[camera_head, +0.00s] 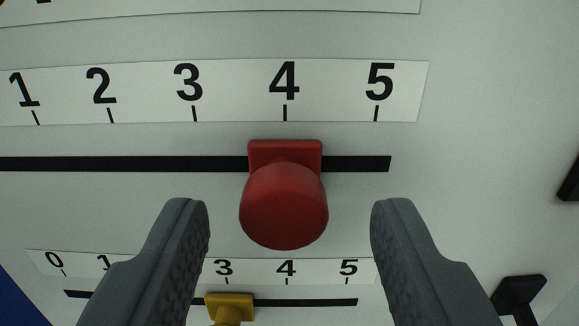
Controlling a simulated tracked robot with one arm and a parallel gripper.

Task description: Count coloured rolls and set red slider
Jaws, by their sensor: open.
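The red slider (284,204) sits in a black horizontal slot (130,164). Its block lines up with the 4 mark on the white number scale (240,92) above, which shows 1 to 5 in view. My gripper (288,218) is open, with one grey finger on each side of the red knob. There is a gap between each finger and the knob in the picture. No coloured rolls are in view.
Below, a yellow slider (230,308) sits in a shorter slot near the 3 mark of its own scale (256,270). Black parts (518,293) stick out at the right. The panel (490,130) is bare to the upper right. A blue area shows at lower left.

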